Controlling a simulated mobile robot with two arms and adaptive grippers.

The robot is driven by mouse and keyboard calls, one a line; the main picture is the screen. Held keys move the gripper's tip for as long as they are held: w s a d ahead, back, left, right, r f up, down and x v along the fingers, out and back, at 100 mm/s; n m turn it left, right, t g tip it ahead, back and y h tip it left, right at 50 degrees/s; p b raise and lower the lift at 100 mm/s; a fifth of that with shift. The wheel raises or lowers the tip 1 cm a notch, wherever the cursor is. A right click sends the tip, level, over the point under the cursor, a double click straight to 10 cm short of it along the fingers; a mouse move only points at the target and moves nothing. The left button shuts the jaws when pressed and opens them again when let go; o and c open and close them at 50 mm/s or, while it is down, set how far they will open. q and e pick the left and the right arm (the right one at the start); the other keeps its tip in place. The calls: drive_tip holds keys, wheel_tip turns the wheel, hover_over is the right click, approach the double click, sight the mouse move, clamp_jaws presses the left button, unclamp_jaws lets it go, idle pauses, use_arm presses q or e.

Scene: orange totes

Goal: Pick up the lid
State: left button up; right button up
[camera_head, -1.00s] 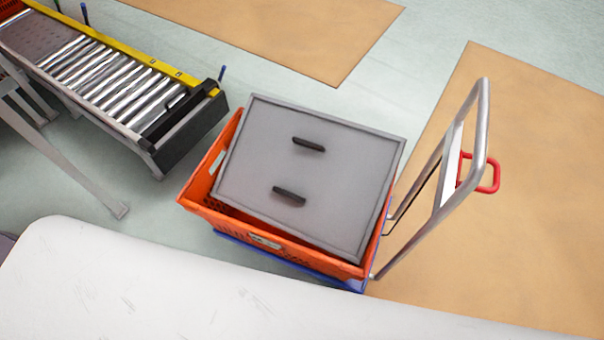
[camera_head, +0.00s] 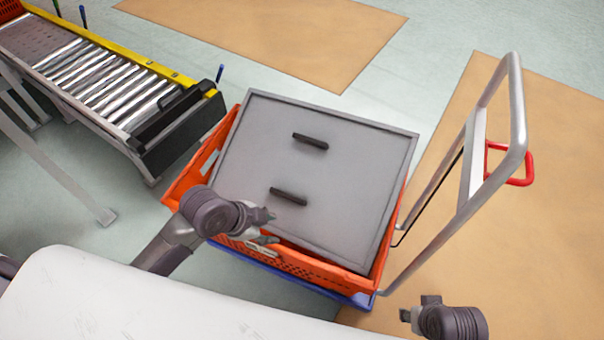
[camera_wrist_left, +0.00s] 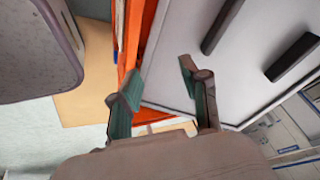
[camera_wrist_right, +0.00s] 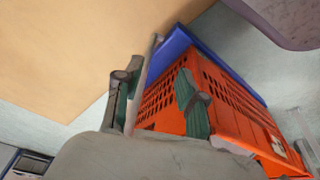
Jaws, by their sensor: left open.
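The grey lid (camera_head: 330,165) with two black handles lies tilted in the top of the orange tote (camera_head: 300,262). The far handle (camera_head: 310,141) and the near handle (camera_head: 288,196) are both free. My left gripper (camera_head: 268,226) is open and empty over the tote's near edge, just short of the near handle. In the left wrist view the lid (camera_wrist_left: 240,60) lies beyond its open fingers (camera_wrist_left: 157,85). My right gripper (camera_head: 418,306) is right of the tote, low in the head view. In the right wrist view its fingers (camera_wrist_right: 157,95) are spread and empty, with the tote (camera_wrist_right: 225,105) beyond.
The tote sits on a blue cart base (camera_head: 345,297) with a tall metal push handle (camera_head: 515,110) at its right. A roller conveyor (camera_head: 110,90) stands at the left. My white body fills the bottom edge. The floor behind the tote is clear.

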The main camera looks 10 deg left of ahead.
use_arm(q)
drive_tip(key=w+a+r+m+h, duration=0.1)
drive_tip(key=w+a+r+m, duration=0.2)
drive_tip(key=w+a+m, duration=0.5)
use_arm(e)
wheel_tip(320, 180, down, 6)
use_arm(q)
drive_tip(key=b, duration=0.2)
approach(288, 196)
drive_tip(key=shift+n, duration=0.4)
drive_tip(key=x, duration=0.4)
drive_tip(key=shift+w+f, duration=0.25)
drive_tip(key=shift+f, duration=0.05)
drive_tip(key=shift+b+x, duration=0.85)
drive_tip(key=shift+x, duration=2)
drive_tip(key=shift+s, duration=0.1)
use_arm(e)
drive_tip(key=w+v, duration=0.1)
drive_tip(key=v, duration=1)
drive_tip(key=shift+w+r, duration=0.2)
drive_tip(key=shift+r, duration=0.05)
use_arm(q)
clamp_jaws()
drive_tip(key=shift+r, duration=0.1)
